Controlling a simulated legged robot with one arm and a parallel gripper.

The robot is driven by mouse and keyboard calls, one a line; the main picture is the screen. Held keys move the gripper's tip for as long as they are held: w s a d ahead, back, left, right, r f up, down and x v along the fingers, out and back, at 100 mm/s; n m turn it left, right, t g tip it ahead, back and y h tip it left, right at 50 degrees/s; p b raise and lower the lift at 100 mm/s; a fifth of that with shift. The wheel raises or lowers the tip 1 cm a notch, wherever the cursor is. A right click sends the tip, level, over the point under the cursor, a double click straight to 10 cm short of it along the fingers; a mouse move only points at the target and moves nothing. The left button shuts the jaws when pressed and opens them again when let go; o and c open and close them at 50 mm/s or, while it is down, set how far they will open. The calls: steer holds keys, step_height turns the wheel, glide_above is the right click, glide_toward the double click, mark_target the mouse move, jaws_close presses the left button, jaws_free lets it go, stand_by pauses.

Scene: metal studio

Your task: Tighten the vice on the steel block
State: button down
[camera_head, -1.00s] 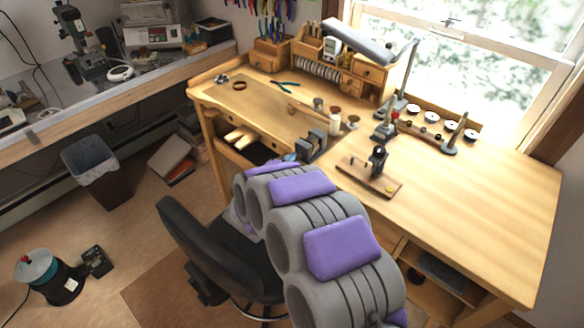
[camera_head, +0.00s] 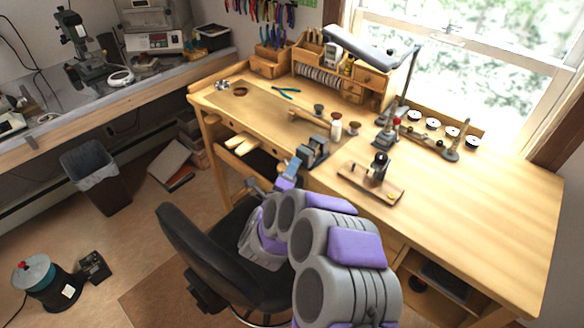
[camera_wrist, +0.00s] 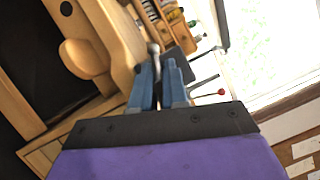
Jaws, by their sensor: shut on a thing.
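The vice (camera_head: 313,153) is a dark grey, blocky tool at the front edge of the wooden workbench. My gripper (camera_head: 293,170) is just in front of it, at its lower left. In the wrist view, the two blue fingers of my gripper (camera_wrist: 158,78) are close around a thin metal vice handle with a rounded end (camera_wrist: 153,48). The dark body of the vice (camera_wrist: 179,66) shows behind the right finger. I cannot tell the steel block apart from the vice jaws at this size.
A wooden workbench (camera_head: 470,210) has a clear right side. A wooden stand with a small dark tool (camera_head: 372,180) is right of the vice. A black chair (camera_head: 220,255) stands close to my arm.

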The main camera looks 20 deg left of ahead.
steer(key=shift+a+m+t, duration=0.1)
steer(key=shift+m+t, duration=0.2)
steer(key=shift+m, duration=0.5)
steer(key=shift+s, duration=0.1)
steer(key=c, duration=1.3)
jaws_free()
steer(key=shift+s, duration=0.1)
steer(key=shift+o, duration=1.3)
steer(key=shift+d, duration=0.2)
steer(key=shift+h, duration=0.3)
